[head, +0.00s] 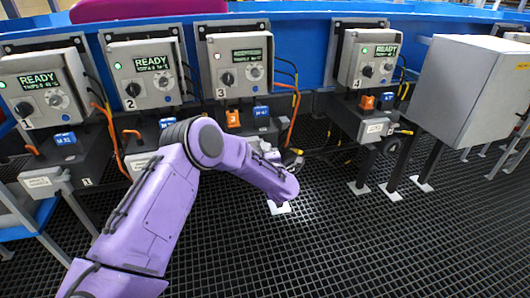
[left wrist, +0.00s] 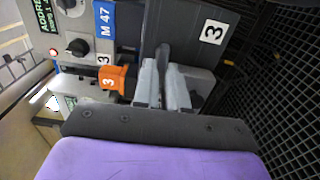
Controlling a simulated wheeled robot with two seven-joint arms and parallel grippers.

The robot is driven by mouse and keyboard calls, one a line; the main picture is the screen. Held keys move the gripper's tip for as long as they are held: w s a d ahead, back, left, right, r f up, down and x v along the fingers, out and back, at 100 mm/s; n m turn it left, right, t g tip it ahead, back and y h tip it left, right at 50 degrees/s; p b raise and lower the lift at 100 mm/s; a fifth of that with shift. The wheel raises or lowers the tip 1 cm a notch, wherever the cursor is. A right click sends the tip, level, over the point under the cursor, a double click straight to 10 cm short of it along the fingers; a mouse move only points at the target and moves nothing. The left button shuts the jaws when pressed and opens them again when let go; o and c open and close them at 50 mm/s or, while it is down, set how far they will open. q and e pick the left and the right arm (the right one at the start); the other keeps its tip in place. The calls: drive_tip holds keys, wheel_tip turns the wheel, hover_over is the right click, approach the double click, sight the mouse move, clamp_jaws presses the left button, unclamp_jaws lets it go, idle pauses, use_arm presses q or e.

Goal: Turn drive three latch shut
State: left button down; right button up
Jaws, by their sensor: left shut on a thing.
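The drive three unit (head: 238,66) is a grey box with two knobs and a lit display, with a dark bracket marked 3 below it. An orange block marked 3 (left wrist: 110,79) sits close beside my fingers; it also shows in the head view (head: 233,118). My left gripper (left wrist: 162,84) is at this bracket, its two grey fingers close together and shut on a small part that I take for the drive three latch. The fingers hide most of that part, so its angle is unclear. In the head view my purple forearm covers most of the gripper. My right gripper is not in view.
A blue block (left wrist: 104,19) sits beside the orange one. Drives one (head: 43,85), two (head: 146,72) and four (head: 370,58) show READY. Loose orange and black cables hang beside the units. A large grey cabinet (head: 468,88) stands at right. The black grid floor (head: 330,240) is clear in front.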

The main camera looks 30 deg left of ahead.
use_arm(q)
drive_tip(key=shift+d+f, duration=0.1)
drive_tip(key=shift+f, duration=0.05)
drive_tip(key=c, duration=1.2)
unclamp_jaws()
drive_tip(key=p+v, duration=0.1)
drive_tip(key=v, duration=0.9)
drive_tip(key=shift+s+d, duration=0.15)
drive_tip(key=shift+s, duration=0.2)
